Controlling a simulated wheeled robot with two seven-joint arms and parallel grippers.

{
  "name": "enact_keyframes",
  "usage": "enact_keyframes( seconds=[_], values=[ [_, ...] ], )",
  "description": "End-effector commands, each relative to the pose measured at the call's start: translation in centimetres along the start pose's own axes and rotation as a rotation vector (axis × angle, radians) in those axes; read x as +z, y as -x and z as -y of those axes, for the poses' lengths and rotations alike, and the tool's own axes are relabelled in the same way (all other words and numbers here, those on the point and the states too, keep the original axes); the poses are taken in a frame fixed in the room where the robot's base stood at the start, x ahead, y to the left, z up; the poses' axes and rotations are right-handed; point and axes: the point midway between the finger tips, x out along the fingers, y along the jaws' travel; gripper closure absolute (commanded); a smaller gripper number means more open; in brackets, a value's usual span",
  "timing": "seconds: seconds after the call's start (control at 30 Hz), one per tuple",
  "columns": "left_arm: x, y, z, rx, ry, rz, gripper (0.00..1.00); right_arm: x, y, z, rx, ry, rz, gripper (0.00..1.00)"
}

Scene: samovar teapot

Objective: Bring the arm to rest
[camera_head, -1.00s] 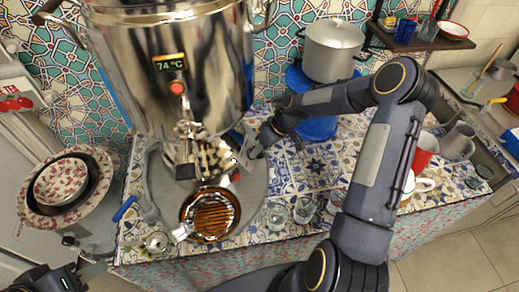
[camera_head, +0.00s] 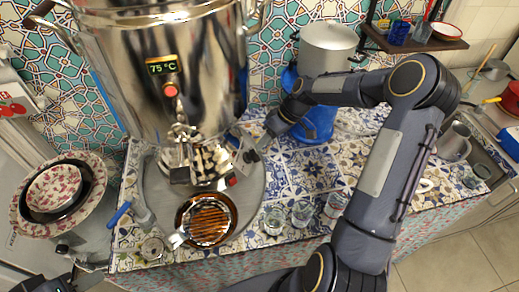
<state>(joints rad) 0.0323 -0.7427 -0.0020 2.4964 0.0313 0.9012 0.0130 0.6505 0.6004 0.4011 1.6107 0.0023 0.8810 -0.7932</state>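The steel samovar (camera_head: 215,85) stands at the back, its display reading 75 °C above a red button. Its tap (camera_head: 182,135) points down over the round grey tray (camera_head: 255,190). A glass teapot (camera_head: 207,219) with amber contents sits at the front of the tray. My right arm reaches in from the lower right, with its gripper (camera_head: 240,160) close to the samovar's right side, behind the teapot; its finger opening is unclear. My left gripper (camera_head: 70,270) is at the lower left edge, partly cut off, below the bowls.
Stacked bowls (camera_head: 55,187) stand at left. Several glasses (camera_head: 302,213) line the tiled counter's front edge. A pot (camera_head: 327,47) stands on a blue stand behind my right arm. A grey mug (camera_head: 455,141) is at right. A shelf (camera_head: 415,40) with cups hangs above.

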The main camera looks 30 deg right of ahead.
Motion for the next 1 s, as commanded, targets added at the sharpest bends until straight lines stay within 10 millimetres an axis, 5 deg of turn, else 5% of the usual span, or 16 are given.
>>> enact_keyframes(
  seconds=[0.73,0.87,1.0],
  values=[
    [0.1,-0.1,0.1,0.0,0.0,0.0,0.64,0.0,1.8,0.4,0.006,-0.002,0.003,0.65],
    [0.1,-0.1,0.1,0.0,0.0,0.0,0.64,0.2,3.7,2.7,0.05,-0.016,0.018,0.65],
    [0.1,-0.1,0.1,0.0,0.0,0.0,0.64,1.4,7.1,7.0,0.134,-0.064,0.026,0.65]
  ],
)
